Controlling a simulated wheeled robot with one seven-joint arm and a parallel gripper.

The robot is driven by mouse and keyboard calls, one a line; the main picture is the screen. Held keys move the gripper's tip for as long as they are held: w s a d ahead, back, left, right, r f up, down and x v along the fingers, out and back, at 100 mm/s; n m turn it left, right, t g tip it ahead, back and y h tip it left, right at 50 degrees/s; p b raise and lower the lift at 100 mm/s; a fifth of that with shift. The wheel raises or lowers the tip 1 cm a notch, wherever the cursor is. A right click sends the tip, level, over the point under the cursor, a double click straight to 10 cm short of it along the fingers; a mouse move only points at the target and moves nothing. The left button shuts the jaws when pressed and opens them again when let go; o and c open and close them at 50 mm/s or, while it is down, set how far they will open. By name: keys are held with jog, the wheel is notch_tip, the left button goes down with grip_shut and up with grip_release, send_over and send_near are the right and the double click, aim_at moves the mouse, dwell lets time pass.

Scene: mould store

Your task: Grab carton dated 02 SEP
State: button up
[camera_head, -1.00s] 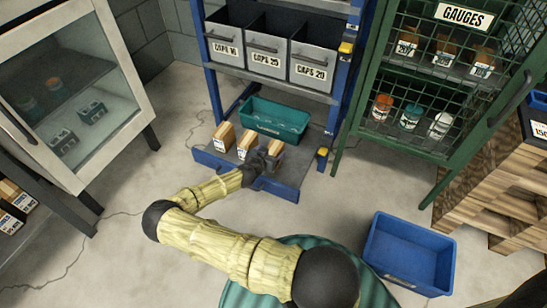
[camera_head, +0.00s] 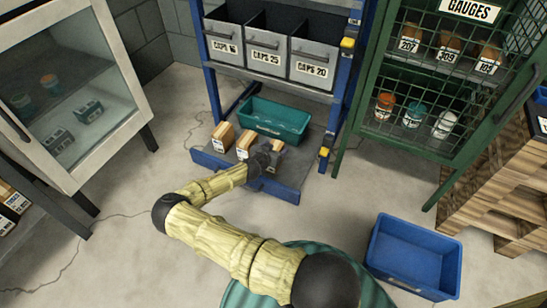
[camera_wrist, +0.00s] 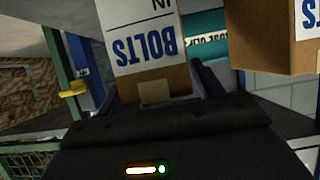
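Three brown cartons with white labels stand on the blue rack's lowest shelf: a left carton (camera_head: 222,137), a middle one (camera_head: 246,144) and a right one (camera_head: 277,146). My gripper (camera_head: 270,153) is at the right carton and hides part of it. In the wrist view one carton (camera_wrist: 154,82), with upside-down BOLTS lettering, sits between the fingers of my gripper (camera_wrist: 158,90). I cannot tell whether the fingers press on it. Another carton (camera_wrist: 272,50) is to its right, apart from the gripper. No carton's date is readable.
A teal bin (camera_head: 273,121) stands behind the cartons. Grey CAPS bins (camera_head: 268,58) fill the shelf above. A green mesh GAUGES cabinet (camera_head: 450,90) is at right, a glass-fronted cabinet (camera_head: 75,90) at left. A blue crate (camera_head: 412,255) lies on the floor at lower right.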

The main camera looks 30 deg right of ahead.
jog(key=c, duration=1.3)
jog(key=shift+c, duration=0.2)
jog(key=shift+r, duration=0.15)
notch_tip(320, 180, up, 10)
jog(key=p, duration=0.5)
jog(key=shift+p, duration=0.35)
